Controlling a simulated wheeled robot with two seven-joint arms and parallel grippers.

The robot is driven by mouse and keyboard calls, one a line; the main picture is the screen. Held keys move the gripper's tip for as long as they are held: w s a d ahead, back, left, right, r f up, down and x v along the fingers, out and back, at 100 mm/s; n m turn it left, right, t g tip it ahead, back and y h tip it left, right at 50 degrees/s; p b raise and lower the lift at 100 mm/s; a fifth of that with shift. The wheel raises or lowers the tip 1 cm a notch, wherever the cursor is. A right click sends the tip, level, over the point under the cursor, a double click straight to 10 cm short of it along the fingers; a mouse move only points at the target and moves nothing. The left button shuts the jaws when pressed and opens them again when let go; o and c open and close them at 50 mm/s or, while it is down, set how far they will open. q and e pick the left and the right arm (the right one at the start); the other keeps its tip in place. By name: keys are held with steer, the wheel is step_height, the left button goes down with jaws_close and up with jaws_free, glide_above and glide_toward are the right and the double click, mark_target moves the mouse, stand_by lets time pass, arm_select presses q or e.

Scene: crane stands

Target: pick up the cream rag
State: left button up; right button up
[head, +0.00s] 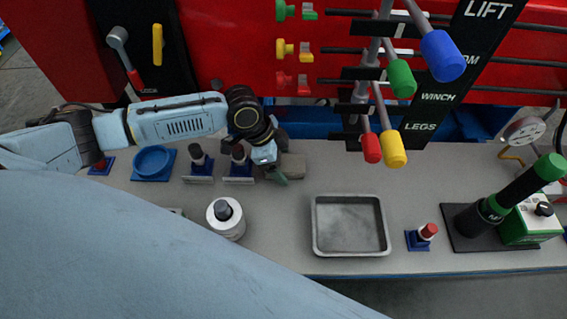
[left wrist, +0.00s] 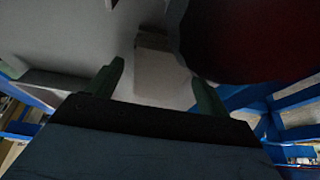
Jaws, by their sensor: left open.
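The cream rag (head: 293,166) looks like a small folded, greyish-beige block lying on the grey bench. My left gripper (head: 277,179) is right beside it, at its left side in the head view, and partly covers it. In the left wrist view, the rag (left wrist: 163,77) shows pale and in shadow, beyond and between the two green fingers of my open left gripper (left wrist: 158,82). No grip on the rag shows. I cannot tell whether the fingers touch it. My right gripper is not in view.
Levers with red and yellow knobs (head: 395,150) hang right of the rag. Dark-topped stamps (head: 197,158) and a blue dish (head: 153,161) are to the left. A dark red shape (left wrist: 250,40) looms in the wrist view.

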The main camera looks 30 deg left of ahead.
arm_select(q)
steer(key=shift+f, duration=0.2)
steer(key=shift+c, duration=0.3)
steer(key=c, duration=1)
steer(key=shift+r, duration=0.15)
